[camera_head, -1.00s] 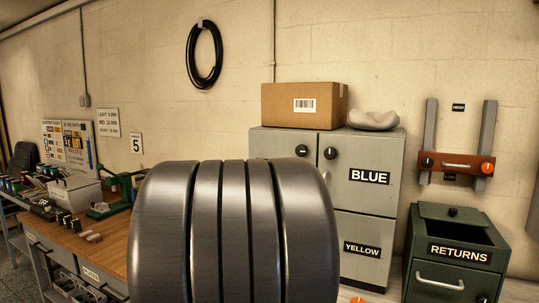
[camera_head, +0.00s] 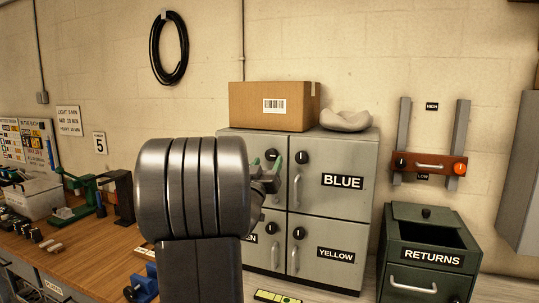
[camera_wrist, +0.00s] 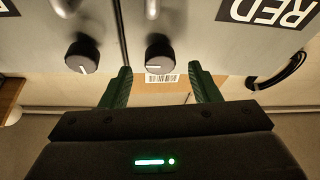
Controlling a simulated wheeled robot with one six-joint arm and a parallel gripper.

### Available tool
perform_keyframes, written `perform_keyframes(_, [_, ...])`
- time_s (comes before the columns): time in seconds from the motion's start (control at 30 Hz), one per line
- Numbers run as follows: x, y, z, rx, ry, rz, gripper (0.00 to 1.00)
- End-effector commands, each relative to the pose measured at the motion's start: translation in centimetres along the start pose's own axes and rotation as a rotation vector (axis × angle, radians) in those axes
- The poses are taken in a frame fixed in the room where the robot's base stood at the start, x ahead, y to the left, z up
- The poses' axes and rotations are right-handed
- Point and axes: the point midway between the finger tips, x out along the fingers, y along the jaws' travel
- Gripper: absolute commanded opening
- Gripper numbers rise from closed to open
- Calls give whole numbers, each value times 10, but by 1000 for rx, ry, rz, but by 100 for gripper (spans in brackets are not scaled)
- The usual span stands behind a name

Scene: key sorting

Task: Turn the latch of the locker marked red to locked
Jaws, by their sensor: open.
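The locker marked red shows its upside-down RED label (camera_wrist: 268,12) at the top right of the wrist view. In the head view the knob (camera_head: 271,154) shows just past my fingers, while my arm hides the label. My gripper (camera_wrist: 160,67) is open, with one green finger on each side of the knob's line and the tips just short of it. Nothing is between the fingers. In the head view my gripper (camera_head: 267,162) is at the upper left locker door.
The blue locker's knob (camera_wrist: 82,57) is close beside in the wrist view. The grey cabinet (camera_head: 350,148) also has a yellow door and a partly hidden lower left door. A cardboard box (camera_head: 250,103) sits on top. A workbench (camera_head: 75,250) stands left, a returns bin (camera_head: 400,262) right.

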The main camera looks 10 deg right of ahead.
Motion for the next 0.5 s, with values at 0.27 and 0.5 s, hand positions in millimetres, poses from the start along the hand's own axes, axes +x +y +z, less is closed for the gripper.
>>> perform_keyframes(0.27, [31,0,0,0,0,-1,56])
perform_keyframes(0.5, [33,0,1,0,-1,-2,56])
